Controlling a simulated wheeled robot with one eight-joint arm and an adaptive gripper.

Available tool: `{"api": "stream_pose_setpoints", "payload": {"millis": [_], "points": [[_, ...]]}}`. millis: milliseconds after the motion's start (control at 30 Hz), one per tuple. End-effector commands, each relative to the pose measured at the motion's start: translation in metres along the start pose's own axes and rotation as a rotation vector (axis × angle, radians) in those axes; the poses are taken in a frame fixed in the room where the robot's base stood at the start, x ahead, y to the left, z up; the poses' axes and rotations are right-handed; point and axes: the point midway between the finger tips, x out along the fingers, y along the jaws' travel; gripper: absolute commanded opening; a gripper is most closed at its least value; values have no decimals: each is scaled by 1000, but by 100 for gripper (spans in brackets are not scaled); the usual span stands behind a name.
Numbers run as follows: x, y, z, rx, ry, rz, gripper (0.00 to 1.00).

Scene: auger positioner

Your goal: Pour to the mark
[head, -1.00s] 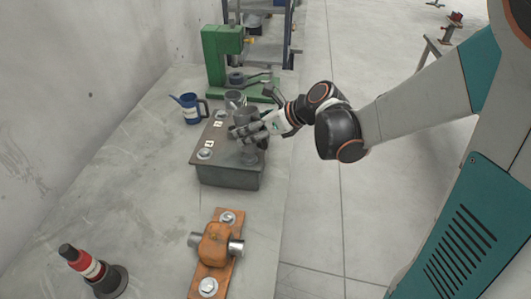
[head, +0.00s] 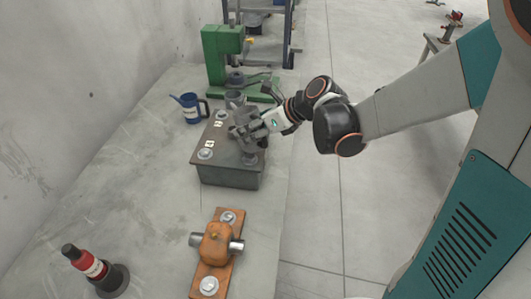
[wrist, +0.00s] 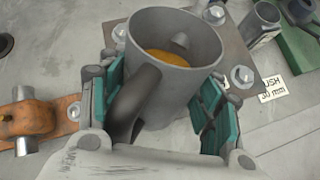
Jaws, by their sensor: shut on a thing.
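My gripper (head: 246,133) is shut on a grey mug (wrist: 178,25), above the dark grey box. In the wrist view the mug sits between the teal finger pads, its dark handle towards me. Orange-brown liquid (wrist: 168,60) shows inside it, below the rim. In the head view the mug looks tilted to the left. I cannot make out a fill mark on either.
The dark box (head: 225,176) carries bolts and white labels. A blue jug (head: 190,108) stands left of it, a green press (head: 214,60) behind. An orange clamp block (head: 215,245) and a red-black cone-based bottle (head: 95,268) stand nearer.

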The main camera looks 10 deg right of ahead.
Motion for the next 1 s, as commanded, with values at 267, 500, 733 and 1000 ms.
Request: {"api": "stream_pose_setpoints", "payload": {"millis": [267, 500, 733, 1000], "points": [[0, 0, 1, 1, 0, 0, 22], [-4, 1, 4, 11, 28, 5, 22], [-4, 1, 4, 17, 46, 7, 22], [-4, 1, 4, 17, 46, 7, 22]]}}
